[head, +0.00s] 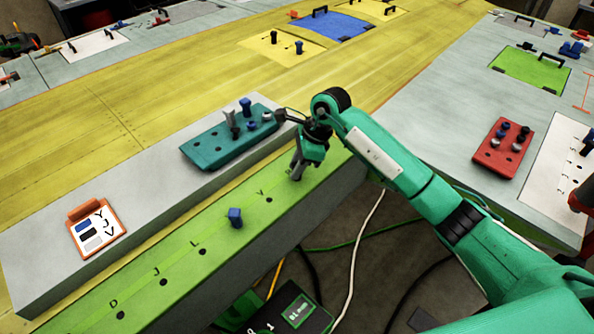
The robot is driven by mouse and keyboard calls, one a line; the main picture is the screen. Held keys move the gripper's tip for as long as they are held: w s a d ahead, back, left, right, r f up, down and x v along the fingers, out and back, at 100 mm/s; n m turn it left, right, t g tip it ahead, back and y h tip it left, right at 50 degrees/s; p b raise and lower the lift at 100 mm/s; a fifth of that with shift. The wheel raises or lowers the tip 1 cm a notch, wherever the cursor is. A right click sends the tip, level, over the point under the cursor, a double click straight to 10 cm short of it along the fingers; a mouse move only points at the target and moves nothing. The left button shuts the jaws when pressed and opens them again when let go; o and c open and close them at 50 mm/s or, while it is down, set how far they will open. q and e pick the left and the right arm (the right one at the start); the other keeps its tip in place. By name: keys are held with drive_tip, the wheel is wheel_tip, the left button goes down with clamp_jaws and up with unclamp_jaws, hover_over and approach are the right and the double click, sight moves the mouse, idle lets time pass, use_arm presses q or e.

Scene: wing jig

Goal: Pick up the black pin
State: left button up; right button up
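My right gripper (298,168) points down over the green strip (180,235), near its upper end. Its grey fingers are small and partly merged, so I cannot tell whether they are open or hold anything. Black pins (524,133) stand on the red tray (490,157) at right. My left gripper is not in view.
A blue pin (235,217) stands upright in the green strip, beside several open holes marked with letters. An orange-framed card (83,212) with letters Y, J, V lies on the grey block. Cables hang below the strip. The yellow wing surface (130,110) is largely clear.

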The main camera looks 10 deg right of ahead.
clamp_jaws()
drive_tip(key=shift+r, duration=0.1)
drive_tip(key=shift+r, duration=0.45)
wheel_tip(320, 180, up, 19)
drive_tip(key=b, duration=0.7)
